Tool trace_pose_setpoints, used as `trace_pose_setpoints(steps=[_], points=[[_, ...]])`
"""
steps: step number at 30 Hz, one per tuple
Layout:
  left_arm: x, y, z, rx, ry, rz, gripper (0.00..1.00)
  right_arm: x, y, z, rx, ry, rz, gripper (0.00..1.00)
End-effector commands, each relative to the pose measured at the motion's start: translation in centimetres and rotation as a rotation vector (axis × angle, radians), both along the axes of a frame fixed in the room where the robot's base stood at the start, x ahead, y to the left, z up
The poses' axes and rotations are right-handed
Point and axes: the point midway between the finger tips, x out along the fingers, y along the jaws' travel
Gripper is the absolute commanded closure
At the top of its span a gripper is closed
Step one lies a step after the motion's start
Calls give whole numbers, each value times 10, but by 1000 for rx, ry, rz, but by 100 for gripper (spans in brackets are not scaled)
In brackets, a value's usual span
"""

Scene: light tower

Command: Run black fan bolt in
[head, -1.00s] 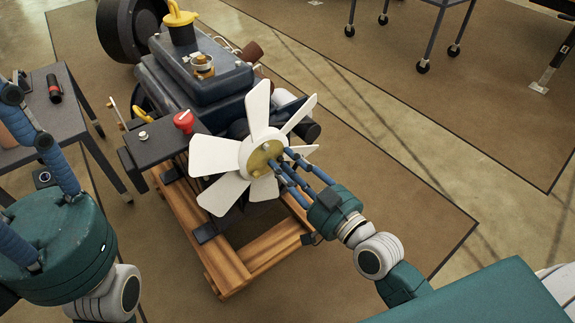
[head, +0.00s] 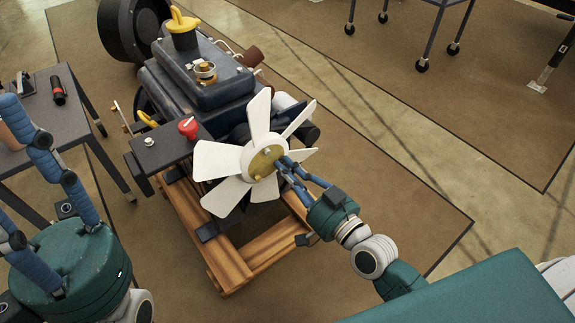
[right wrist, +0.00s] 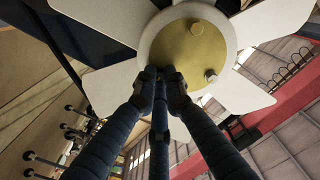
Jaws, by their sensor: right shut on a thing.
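The white fan (head: 219,160) stands at the front of the engine, with a brass hub plate (head: 262,163). My right gripper (head: 283,166) reaches the hub's right side. In the right wrist view its fingertips (right wrist: 160,76) are together at the hub's lower edge, shut on what seems to be the black fan bolt, which they hide almost entirely. I cannot tell how deep it sits. My left gripper (head: 25,175) is at the left edge, its blue fingers spread apart and empty.
The dark blue engine (head: 200,85) rests on a wooden frame (head: 232,268). A red knob (head: 188,127) stands on a black box beside the fan. A dark side table (head: 75,125) with a red-and-black tool (head: 58,91) is at the left. The mat to the right is clear.

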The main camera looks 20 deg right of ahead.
Motion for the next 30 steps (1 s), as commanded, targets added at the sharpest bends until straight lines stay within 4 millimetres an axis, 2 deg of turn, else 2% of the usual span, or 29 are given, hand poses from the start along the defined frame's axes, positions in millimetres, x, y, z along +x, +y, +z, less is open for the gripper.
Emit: trace_pose_setpoints(steps=[3, 4, 6, 7, 15, 19, 23, 30], points=[[0, 0, 0, 1, 0, 0, 60, 0, 0, -2, -2, 2, 1, 100], [0, 0, 0, 1, 0, 0, 60, -1, 0, -2, -2, 2, 1, 86], [0, 0, 0, 1, 0, 0, 60, -1, 0, -2, -2, 2, 1, 73], [0, 0, 0, 1, 0, 0, 60, -1, 0, -1, -2, 1, 1, 71], [1, 0, 0, 1, 0, 0, 60, -1, 0, -1, -3, 0, 0, 71], [1, 0, 0, 0, 0, 0, 60, -9, -3, -1, -5, 1, 0, 71], [1, 0, 0, 0, 0, 0, 60, -30, -10, -2, -7, 4, 2, 71], [1, 0, 0, 0, 0, 0, 60, -79, -28, -4, -7, 8, 3, 71]])
